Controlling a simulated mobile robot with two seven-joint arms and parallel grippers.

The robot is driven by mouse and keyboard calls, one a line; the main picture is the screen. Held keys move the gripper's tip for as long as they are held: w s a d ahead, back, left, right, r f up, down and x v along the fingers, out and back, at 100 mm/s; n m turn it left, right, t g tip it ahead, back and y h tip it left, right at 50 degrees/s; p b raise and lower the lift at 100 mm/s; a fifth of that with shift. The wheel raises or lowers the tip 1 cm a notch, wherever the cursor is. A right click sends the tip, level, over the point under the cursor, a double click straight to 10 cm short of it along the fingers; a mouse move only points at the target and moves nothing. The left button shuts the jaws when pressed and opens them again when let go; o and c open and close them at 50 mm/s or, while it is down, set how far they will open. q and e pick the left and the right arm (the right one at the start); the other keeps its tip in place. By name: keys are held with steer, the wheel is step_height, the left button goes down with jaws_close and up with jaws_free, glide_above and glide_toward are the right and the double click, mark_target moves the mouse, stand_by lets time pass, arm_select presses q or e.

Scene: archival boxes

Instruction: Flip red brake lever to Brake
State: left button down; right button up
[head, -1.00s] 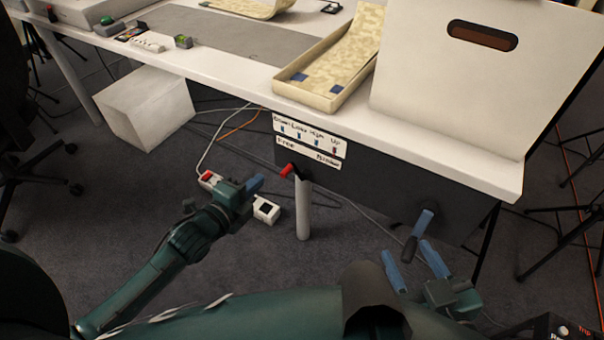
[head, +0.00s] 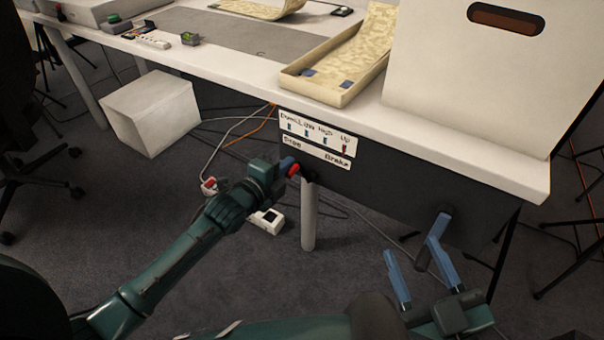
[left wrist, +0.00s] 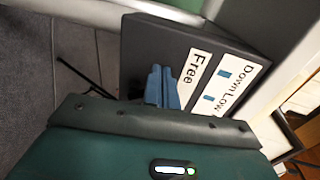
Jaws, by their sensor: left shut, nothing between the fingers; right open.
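The red brake lever (head: 294,170) sticks out to the left from its dark pivot on the panel under the table, on the side of the "Free" label (head: 293,143). The "Brake" label (head: 336,161) is to the right. My left gripper (head: 289,165) is shut and empty, its blue fingertips right at the lever's left side; I cannot tell if they touch. In the left wrist view the shut fingers (left wrist: 160,72) point at the panel beside "Free" (left wrist: 195,75), and the lever is not visible. My right gripper (head: 411,250) is open below the panel's right part.
A table leg (head: 309,215) stands below the lever. A large box (head: 450,85) and a shallow tray (head: 340,97) sit on the table. A white box (head: 150,115) lies on the floor.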

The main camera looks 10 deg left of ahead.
arm_select(q)
steer(key=shift+s+d+p, duration=0.2)
steer(key=shift+s+d, duration=0.1)
steer(key=shift+d, duration=0.45)
steer(key=shift+s+d+p, duration=0.2)
steer(key=shift+s+d, duration=0.05)
steer(key=shift+d, duration=0.5)
steer(key=shift+s+d+p, duration=0.2)
steer(key=shift+s+d, duration=0.1)
steer(key=shift+d, duration=0.45)
steer(key=shift+s+a, duration=0.2)
steer(key=shift+a, duration=0.1)
steer(key=s+a+p, duration=0.3)
steer(key=s+a, duration=0.1)
steer(key=s, duration=0.1)
steer(key=shift+s+p, duration=0.2)
steer(key=shift+p, duration=0.2)
arm_select(e)
step_height(320, 180, up, 5)
steer(key=shift+r, duration=0.15)
arm_select(q)
steer(key=shift+r, duration=0.1)
